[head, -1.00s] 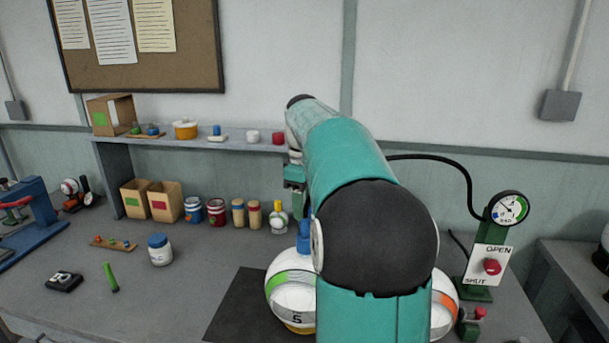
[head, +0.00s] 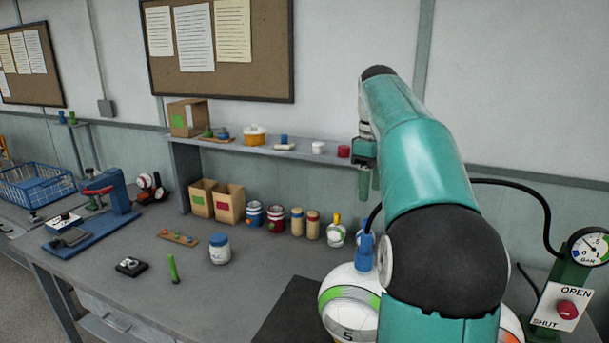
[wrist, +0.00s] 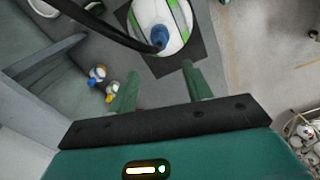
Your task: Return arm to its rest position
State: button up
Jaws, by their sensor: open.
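My teal arm rises on the right of the head view. My gripper (head: 369,183) hangs down from its far end, in front of the wall near the shelf's right end. Its two green fingers also show in the wrist view (wrist: 160,88), apart and with nothing between them. Below them in the wrist view is a white and green ball (wrist: 172,25) with a blue fitting (wrist: 158,37) on a dark mat. In the head view the ball (head: 347,300), marked 5, is partly hidden behind my arm.
A gauge and valve stand (head: 562,295) is at the right, with a black hose behind my arm. A shelf (head: 270,148) with small items runs along the wall. Jars, boxes and a blue press (head: 100,215) stand on the bench (head: 200,300). The bench's front middle is fairly clear.

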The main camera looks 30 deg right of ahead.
jog(key=s+a+f+m+t+h, duration=0.1)
jog(key=s+a+f, duration=0.15)
jog(key=a, duration=0.75)
jog(key=s+a+f+m+t, duration=0.1)
jog(key=s+a+t, duration=0.15)
jog(key=a, duration=0.75)
jog(key=s+a+f+m+t+y, duration=0.1)
jog(key=s+a+f+m+t, duration=0.1)
jog(key=s+a+f, duration=0.9)
jog(key=shift+s+f+m, duration=0.25)
jog(key=shift+f+m, duration=0.05)
jog(key=shift+f, duration=0.45)
jog(key=shift+a, duration=0.1)
jog(key=c, duration=0.3)
jog(key=shift+d, duration=0.2)
